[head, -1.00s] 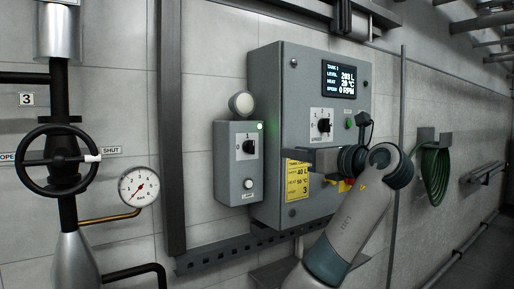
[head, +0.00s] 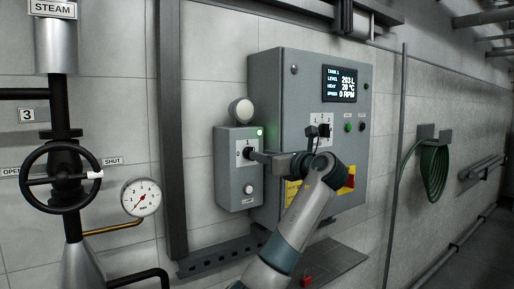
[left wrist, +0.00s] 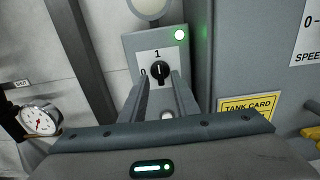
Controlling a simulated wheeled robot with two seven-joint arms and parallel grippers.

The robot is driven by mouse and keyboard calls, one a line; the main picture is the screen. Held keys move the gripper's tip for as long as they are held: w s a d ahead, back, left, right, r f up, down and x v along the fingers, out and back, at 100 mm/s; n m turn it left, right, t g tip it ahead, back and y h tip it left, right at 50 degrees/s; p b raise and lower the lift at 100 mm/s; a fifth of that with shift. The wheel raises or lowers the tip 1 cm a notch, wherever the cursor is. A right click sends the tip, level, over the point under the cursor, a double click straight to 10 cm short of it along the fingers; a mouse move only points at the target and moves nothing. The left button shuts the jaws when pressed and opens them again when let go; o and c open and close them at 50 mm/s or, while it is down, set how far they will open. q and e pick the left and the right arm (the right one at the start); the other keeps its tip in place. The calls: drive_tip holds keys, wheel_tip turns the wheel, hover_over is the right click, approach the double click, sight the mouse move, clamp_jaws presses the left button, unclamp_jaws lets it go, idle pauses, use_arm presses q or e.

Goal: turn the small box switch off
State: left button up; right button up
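The small grey box (head: 236,182) is on the wall, left of the large cabinet. Its black rotary switch (left wrist: 160,71) has its pointer upright, toward the 1; the 0 is to its left. A green lamp (left wrist: 180,34) glows at the box's upper right corner. My left gripper (head: 254,155) reaches in from the right in the head view, its tips at the switch. In the left wrist view its two fingers (left wrist: 161,83) are apart, one at each side of the knob; whether they touch it I cannot tell. My right gripper is out of view.
The large cabinet (head: 290,100) has a lit display (head: 340,83), its own rotary switch (head: 324,131) and a yellow tank card (left wrist: 246,105). A round lamp (head: 241,111) is above the small box and a white button (head: 248,190) low on it. A valve wheel (head: 36,150) and gauge (head: 141,197) are left.

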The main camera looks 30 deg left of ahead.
use_arm(q)
drive_tip(key=shift+p+x, duration=0.6)
drive_tip(key=shift+x, duration=1.3)
clamp_jaws()
